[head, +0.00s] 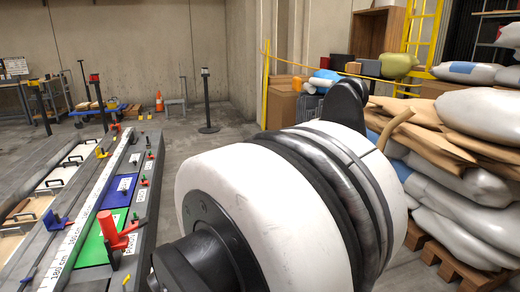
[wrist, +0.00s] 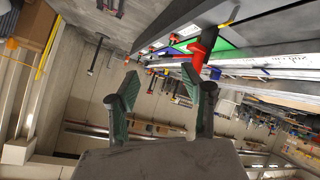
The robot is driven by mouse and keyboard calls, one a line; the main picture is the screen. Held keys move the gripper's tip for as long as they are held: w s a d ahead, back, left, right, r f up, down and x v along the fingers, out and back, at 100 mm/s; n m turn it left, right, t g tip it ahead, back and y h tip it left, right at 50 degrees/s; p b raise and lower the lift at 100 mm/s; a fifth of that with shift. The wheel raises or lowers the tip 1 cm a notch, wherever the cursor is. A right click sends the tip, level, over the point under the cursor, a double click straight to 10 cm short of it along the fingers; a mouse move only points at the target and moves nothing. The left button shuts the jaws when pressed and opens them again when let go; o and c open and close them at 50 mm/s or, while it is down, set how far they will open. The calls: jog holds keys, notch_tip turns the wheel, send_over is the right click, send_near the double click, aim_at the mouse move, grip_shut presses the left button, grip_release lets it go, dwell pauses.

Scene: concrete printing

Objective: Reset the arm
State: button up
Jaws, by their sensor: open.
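My gripper (wrist: 160,82) shows in the wrist view with its two green-padded fingers spread apart and nothing between them. The wrist view is strongly tilted. A red clamp-like tool (wrist: 198,52) on the long workbench shows behind the right finger, apart from it as far as I can tell. In the head view, my own white and black arm link fills the middle and hides part of the scene. My gripper is not visible there.
The long grey bench (head: 140,205) at left carries a red clamp (head: 115,232), a green panel (head: 98,246) and a blue panel (head: 118,188). Stacked sacks (head: 470,178) on a pallet stand at right.

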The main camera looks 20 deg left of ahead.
jog(key=w+d+r+m+t+h, duration=0.1)
jog(key=w+d+r, duration=0.35)
jog(key=d, duration=0.35)
jog(key=w+d+r+m+h+p, duration=0.1)
jog(key=w+d+r+m, duration=0.15)
jog(key=d+r, duration=0.5)
jog(key=w+d+r+m+t+h, duration=0.1)
jog(key=w+d+r, duration=0.3)
jog(key=d, duration=0.6)
jog(key=d+r+m+h, duration=0.2)
jog(key=d, duration=0.8)
jog(key=s+d+r+m+g+h+b, duration=0.1)
jog(key=s+d+m, duration=0.1)
jog(key=s+d, duration=0.5)
jog(key=s+d+r+m+h+b, duration=0.1)
jog(key=s+d+m, duration=0.1)
jog(key=d, duration=0.9)
jog(key=s+d+f+m+g+h, duration=0.1)
jog(key=s+d+f+m, duration=0.1)
jog(key=s+d, duration=0.5)
jog(key=s+d+f+m+g, duration=0.1)
jog(key=s+d+f+m, duration=0.15)
jog(key=s+d, duration=0.4)
notch_tip(320, 180, up, 18)
jog(key=s+a+p, duration=0.1)
jog(key=a+p, duration=0.1)
jog(key=p, duration=1.5)
jog(key=shift+s+r, duration=0.2)
jog(key=shift+r, duration=0.05)
